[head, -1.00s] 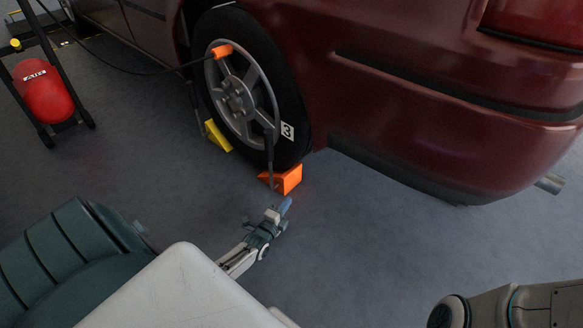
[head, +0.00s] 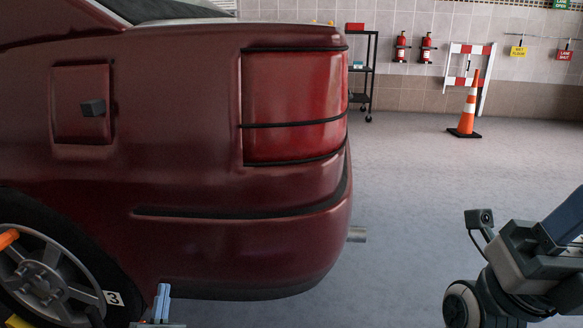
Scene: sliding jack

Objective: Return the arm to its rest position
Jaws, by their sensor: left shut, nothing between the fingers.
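My left gripper (head: 162,303) shows at the bottom edge, left of the middle. Its blue fingertips point up and are shut with nothing between them. It is in front of the dark red car (head: 230,255), near the rear wheel (head: 50,268). Most of its arm is below the picture. Part of my right arm (head: 520,265) shows at the lower right; its gripper cannot be made out.
The car fills the left half. An orange and white cone (head: 467,112), a striped barrier (head: 470,49), a black shelf cart (head: 361,78) and fire extinguishers (head: 401,47) stand or hang at the back. The grey floor (head: 410,190) at centre right is clear.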

